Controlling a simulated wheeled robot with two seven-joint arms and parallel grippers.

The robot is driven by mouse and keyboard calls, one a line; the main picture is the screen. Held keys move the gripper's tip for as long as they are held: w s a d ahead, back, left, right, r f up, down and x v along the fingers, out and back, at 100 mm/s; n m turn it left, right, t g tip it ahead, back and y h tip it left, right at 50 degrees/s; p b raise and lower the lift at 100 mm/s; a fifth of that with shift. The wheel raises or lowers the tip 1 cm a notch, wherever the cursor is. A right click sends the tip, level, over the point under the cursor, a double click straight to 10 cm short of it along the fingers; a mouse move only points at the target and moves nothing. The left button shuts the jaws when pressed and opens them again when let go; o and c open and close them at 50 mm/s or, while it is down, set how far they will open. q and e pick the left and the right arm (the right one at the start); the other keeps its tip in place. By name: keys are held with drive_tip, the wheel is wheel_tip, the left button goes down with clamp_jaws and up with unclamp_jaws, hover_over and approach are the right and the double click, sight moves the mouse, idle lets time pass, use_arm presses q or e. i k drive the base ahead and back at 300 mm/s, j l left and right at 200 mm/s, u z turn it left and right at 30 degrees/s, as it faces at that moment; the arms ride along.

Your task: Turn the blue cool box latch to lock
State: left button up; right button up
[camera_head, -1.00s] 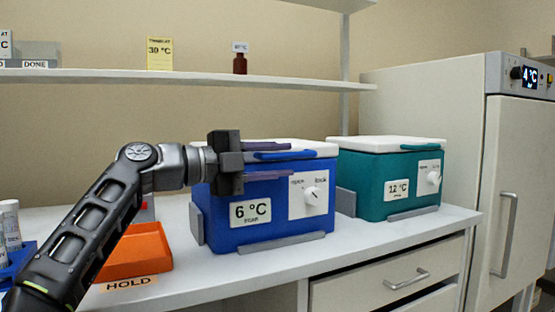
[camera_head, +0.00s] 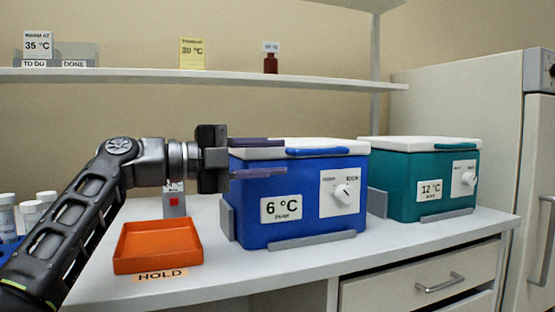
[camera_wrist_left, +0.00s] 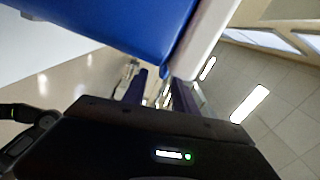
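The blue cool box (camera_head: 250,222) stands on the bench under a white lid with a blue handle (camera_head: 318,151). Its latch is a white knob (camera_head: 344,194) on a white plate, with "open" marked at upper left and "lock" at upper right. The knob's exact setting is too small to tell. My left gripper (camera_head: 284,157) is at the box's upper left, left of the knob and apart from it. Its two fingers are spread one above the other with nothing between them. The wrist view shows both fingers (camera_wrist_left: 160,92) near the blue wall and white lid (camera_wrist_left: 205,38). My right gripper is out of view.
A teal cool box (camera_head: 400,195) with a similar knob stands to the right. An orange tray (camera_head: 157,262) marked HOLD is at the left, near white-capped tubes (camera_head: 30,212). Grey rails (camera_head: 312,241) edge the blue box. A shelf (camera_head: 200,76) runs above.

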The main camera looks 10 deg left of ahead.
sight(345, 194)
drive_tip(key=k, duration=1)
